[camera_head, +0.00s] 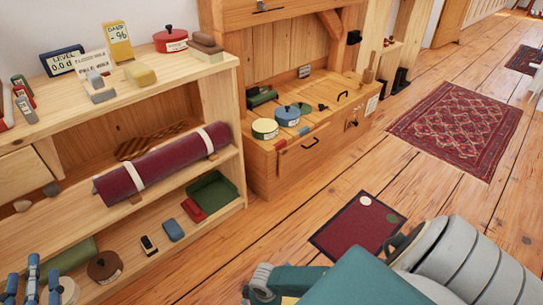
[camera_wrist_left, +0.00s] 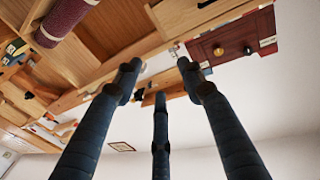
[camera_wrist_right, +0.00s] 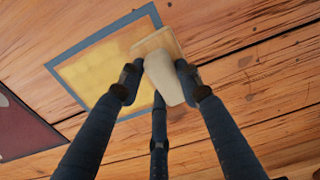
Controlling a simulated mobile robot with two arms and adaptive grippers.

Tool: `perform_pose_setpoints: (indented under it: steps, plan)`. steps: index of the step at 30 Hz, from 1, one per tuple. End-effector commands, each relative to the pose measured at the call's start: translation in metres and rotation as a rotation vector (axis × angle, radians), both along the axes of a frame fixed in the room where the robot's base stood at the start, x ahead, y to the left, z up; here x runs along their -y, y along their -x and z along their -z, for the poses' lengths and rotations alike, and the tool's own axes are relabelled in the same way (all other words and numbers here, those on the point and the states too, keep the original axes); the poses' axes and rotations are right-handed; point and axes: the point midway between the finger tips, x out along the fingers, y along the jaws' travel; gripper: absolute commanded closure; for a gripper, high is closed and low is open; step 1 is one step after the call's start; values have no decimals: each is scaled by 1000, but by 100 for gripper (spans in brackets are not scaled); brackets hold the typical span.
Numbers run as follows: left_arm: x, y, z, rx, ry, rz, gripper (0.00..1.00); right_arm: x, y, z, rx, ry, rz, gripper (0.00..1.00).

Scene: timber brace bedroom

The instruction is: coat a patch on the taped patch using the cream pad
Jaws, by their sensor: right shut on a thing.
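In the right wrist view the taped patch (camera_wrist_right: 92,77) is a yellow area on the plank floor inside a blue tape border. My right gripper (camera_wrist_right: 158,82) is shut on the cream pad (camera_wrist_right: 168,80), which has a pale cream body and a flat tan part at its far end. The pad overlaps the patch's right-hand side in the picture; I cannot tell whether it touches the floor. My left gripper (camera_wrist_left: 158,72) is open and empty. In the head view it shows at the bottom left (camera_head: 33,278), by the low shelf. My right arm hides most of the patch there.
A dark red mat (camera_head: 355,225) lies on the floor beside my right arm. A wooden shelf unit (camera_head: 225,78) with a rolled red rug (camera_head: 165,165) and several small items stands left. A cabinet (camera_head: 270,185) stands behind. A patterned rug (camera_head: 460,130) lies at the right.

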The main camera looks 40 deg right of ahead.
Motion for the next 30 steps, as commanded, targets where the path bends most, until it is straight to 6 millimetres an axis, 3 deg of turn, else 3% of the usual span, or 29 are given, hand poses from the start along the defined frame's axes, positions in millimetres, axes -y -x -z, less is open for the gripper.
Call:
perform_pose_setpoints:
  steps: [30]
  plan:
    - [-17,19,88,-385,-97,-25,60,2,1,-16,0,0,1,87]
